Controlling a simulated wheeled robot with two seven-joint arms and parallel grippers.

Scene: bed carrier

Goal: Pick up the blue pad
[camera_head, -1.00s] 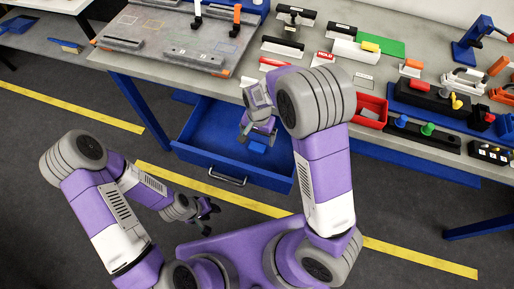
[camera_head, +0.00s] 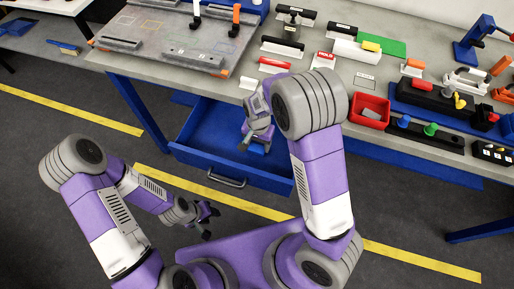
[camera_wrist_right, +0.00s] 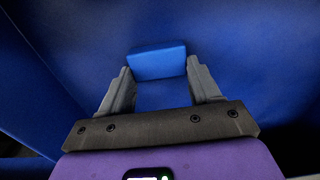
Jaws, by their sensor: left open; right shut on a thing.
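The blue pad (camera_wrist_right: 158,62) is a small block with a flat face, between the two grey fingertips in the right wrist view. My right gripper (camera_wrist_right: 157,74) is shut on it, one finger at each side. In the head view, my right gripper (camera_head: 257,146) reaches down into the open blue drawer (camera_head: 208,128). There the pad (camera_head: 257,150) shows only partly beneath the fingers. I cannot tell whether it is clear of the drawer floor. My left gripper (camera_head: 205,221) is open and empty, in front of the drawer.
The drawer's walls surround the right gripper, with a handle (camera_head: 227,178) at its front. The workbench (camera_head: 236,88) above holds several tools, a red bin (camera_head: 369,111) and a grey board (camera_head: 170,40).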

